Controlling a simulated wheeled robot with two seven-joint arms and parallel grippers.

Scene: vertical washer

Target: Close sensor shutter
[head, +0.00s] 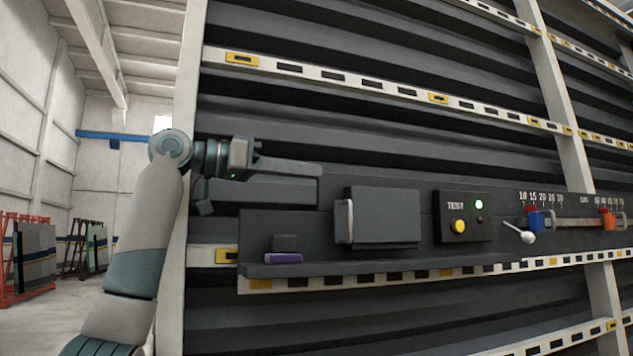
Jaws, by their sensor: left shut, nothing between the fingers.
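The likely sensor shutter is a dark grey rectangular cover (384,217) on the dark panel of the washer, with a pale upright handle (346,221) at its left edge. I cannot tell from this view how far it is open or closed. My left gripper (316,172) comes in from the left, above and left of the cover. Its fingers point right, are shut and hold nothing. The fingertips appear apart from the handle. My right gripper is not in view.
A control box (466,217) marked TEST has a yellow button and a lit green light. Farther right is a scale with blue and orange sliders and a white-knobbed lever (527,236). Racks (30,255) stand far left.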

